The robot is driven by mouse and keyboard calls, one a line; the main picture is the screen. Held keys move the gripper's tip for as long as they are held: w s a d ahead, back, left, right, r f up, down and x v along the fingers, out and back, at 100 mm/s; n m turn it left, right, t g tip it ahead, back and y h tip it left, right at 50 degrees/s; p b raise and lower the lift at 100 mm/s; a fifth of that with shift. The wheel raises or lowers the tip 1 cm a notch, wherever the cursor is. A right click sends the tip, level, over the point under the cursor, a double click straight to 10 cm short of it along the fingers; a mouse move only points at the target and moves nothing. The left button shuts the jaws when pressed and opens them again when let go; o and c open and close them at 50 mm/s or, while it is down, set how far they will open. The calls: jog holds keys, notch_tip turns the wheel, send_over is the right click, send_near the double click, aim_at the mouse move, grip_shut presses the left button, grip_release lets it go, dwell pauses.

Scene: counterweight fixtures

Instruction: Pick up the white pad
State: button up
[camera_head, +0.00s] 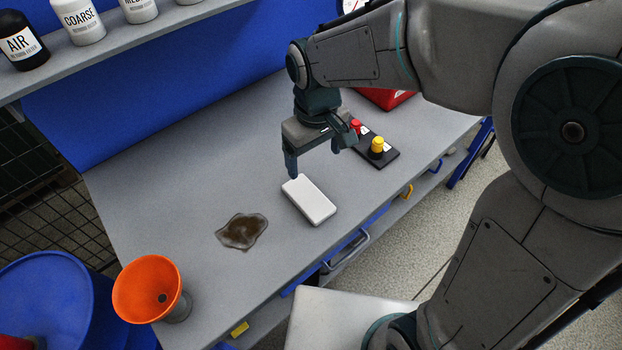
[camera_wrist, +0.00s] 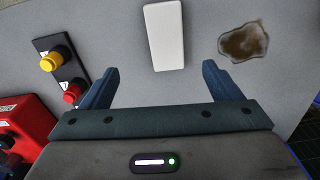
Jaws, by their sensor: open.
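The white pad (camera_head: 309,200) is a flat rectangular block lying on the grey bench top, near the middle. It also shows in the wrist view (camera_wrist: 165,36), at the top centre, ahead of the fingertips and between their lines. My gripper (camera_head: 318,155) is above the bench, over and just behind the pad's far end in the head view. Its two fingers show wide apart in the wrist view (camera_wrist: 160,80), with nothing between them. The pad appears apart from both fingers.
A dark brown spill (camera_head: 242,231) lies left of the pad. A black plate with red and yellow knobs (camera_head: 377,147) and a red box (camera_head: 385,97) are to the right. An orange funnel (camera_head: 148,289) stands at the near left. Bottles (camera_head: 80,20) stand on a shelf above.

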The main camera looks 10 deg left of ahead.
aim_at(308, 197)
jog(key=shift+n, duration=0.3)
jog(key=f, duration=0.4)
jog(key=a+f+p, duration=0.1)
jog(key=f, duration=0.9)
jog(key=shift+a, duration=0.25)
jog(key=shift+c, duration=0.4)
jog(key=c, duration=1)
